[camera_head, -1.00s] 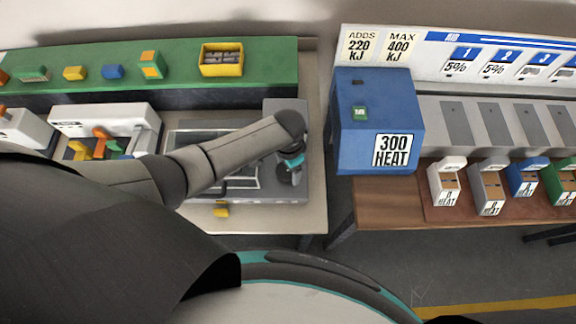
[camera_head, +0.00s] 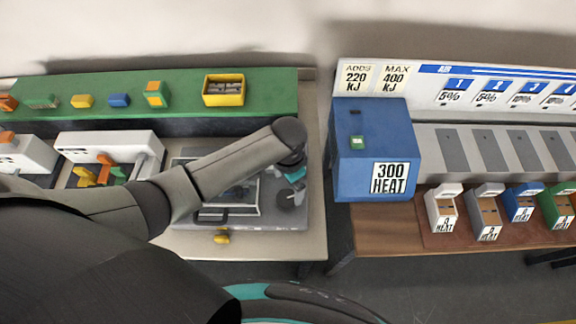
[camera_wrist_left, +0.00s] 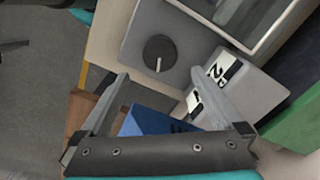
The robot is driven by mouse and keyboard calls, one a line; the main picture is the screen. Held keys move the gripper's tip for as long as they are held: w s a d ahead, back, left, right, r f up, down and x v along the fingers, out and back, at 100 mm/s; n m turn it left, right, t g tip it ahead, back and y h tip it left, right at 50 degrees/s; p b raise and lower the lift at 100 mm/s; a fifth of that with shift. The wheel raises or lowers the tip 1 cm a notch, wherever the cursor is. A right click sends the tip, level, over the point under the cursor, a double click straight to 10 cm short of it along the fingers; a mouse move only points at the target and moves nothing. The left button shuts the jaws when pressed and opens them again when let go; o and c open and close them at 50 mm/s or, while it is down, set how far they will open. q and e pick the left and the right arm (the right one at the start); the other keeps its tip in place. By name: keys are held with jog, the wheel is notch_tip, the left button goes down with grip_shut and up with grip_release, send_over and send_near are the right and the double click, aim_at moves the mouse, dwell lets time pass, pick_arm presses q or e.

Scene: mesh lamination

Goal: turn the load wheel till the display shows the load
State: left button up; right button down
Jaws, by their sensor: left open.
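The load wheel is a dark round knob (camera_wrist_left: 159,52) with a white pointer line, on a grey panel in the left wrist view. In the head view the wheel (camera_head: 285,201) shows at the right end of the grey machine (camera_head: 240,217), just below my left gripper (camera_head: 293,178). The left gripper (camera_wrist_left: 160,76) is open and empty, its fingertips on either side and short of the wheel, apart from it. A grey box (camera_wrist_left: 258,95) beside the wheel carries black-and-white number panels (camera_wrist_left: 223,70); a "2" shows, but no full reading. My right gripper is not in view.
A blue box (camera_head: 372,145) marked "300 HEAT" stands right of the machine, across a gap between the tables. A green shelf (camera_head: 190,111) with a yellow bin (camera_head: 224,91) runs behind. A yellow piece (camera_head: 221,237) is at the machine's front.

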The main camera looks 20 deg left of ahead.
pick_arm(q)
notch_tip(320, 180, up, 8)
jog(key=shift+f+p, duration=0.2)
jog(key=shift+p, duration=0.2)
dwell(0.4)
